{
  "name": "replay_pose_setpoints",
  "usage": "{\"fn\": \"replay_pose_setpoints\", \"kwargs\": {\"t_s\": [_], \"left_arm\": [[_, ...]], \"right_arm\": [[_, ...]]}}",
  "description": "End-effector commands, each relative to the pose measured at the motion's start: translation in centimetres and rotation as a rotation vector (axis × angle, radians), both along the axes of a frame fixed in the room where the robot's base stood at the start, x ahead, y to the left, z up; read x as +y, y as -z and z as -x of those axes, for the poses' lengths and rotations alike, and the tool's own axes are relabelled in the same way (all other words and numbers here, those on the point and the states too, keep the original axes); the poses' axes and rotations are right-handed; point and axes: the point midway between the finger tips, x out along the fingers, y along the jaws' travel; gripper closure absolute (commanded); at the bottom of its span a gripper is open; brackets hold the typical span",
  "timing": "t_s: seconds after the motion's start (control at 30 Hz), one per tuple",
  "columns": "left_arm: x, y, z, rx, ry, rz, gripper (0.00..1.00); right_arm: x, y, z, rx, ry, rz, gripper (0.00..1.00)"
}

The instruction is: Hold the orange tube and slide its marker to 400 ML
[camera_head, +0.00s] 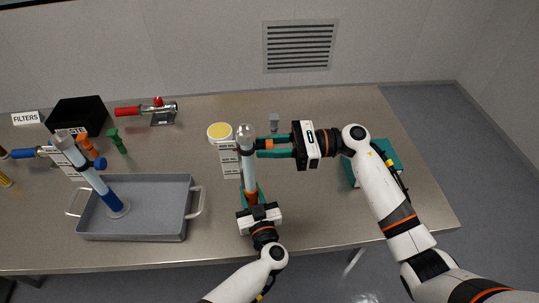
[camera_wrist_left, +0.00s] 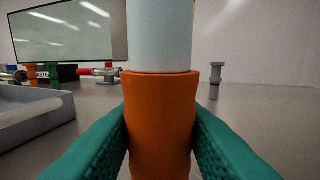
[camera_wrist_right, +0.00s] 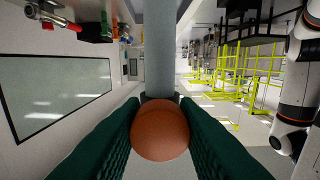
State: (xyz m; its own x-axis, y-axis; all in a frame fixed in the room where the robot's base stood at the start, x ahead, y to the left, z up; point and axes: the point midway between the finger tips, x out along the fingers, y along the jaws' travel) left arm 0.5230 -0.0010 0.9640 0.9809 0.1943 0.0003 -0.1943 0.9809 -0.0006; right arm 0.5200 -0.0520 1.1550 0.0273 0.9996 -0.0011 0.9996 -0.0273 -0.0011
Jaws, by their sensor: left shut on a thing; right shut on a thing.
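The orange tube (camera_head: 247,168) stands upright, a pale clear cylinder with an orange lower part. A white scale card (camera_head: 229,160) stands on its left side; its print is too small to read. My left gripper (camera_head: 250,194) is shut on the tube's orange lower part (camera_wrist_left: 160,120), one finger on each side. My right gripper (camera_head: 260,147) comes from the right, high on the tube, and is shut on the marker, whose round orange knob (camera_wrist_right: 160,130) sits between its fingers. A dark collar behind the knob is around the tube. The marker's exact level on the card cannot be told.
A grey tray (camera_head: 150,222) at left holds a blue tube (camera_head: 108,196) with its own card. A yellow-topped round container (camera_head: 219,131) stands close behind the orange tube. A teal box (camera_head: 376,164) lies behind my right arm. Bare table (camera_head: 320,225) lies at front right.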

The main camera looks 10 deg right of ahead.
Motion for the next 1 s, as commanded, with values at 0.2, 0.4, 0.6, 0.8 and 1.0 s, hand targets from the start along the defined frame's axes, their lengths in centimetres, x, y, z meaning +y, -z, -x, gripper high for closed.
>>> {"fn": "replay_pose_setpoints", "kwargs": {"t_s": [0.2, 0.4, 0.6, 0.8, 1.0], "left_arm": [[0.1, 0.2, 0.1, 0.004, -0.002, -0.003, 0.98], [0.2, 0.3, 0.1, 0.006, -0.002, -0.004, 0.98], [0.1, 0.3, 0.1, 0.006, -0.002, -0.003, 0.98], [0.1, 0.3, 0.1, 0.005, -0.002, -0.002, 0.98], [0.1, 0.2, 0.1, 0.004, -0.002, -0.001, 0.98]], "right_arm": [[0.0, -0.9, 0.0, -0.002, 0.002, -0.004, 1.0], [0.0, -1.0, 0.0, -0.003, 0.002, -0.006, 0.62], [0.0, -0.8, 0.0, -0.001, 0.001, -0.003, 0.5], [-0.2, -0.7, 0.0, 0.0, 0.002, -0.002, 0.5], [-3.0, -0.7, 0.0, 0.0, 0.004, 0.002, 0.5]]}}
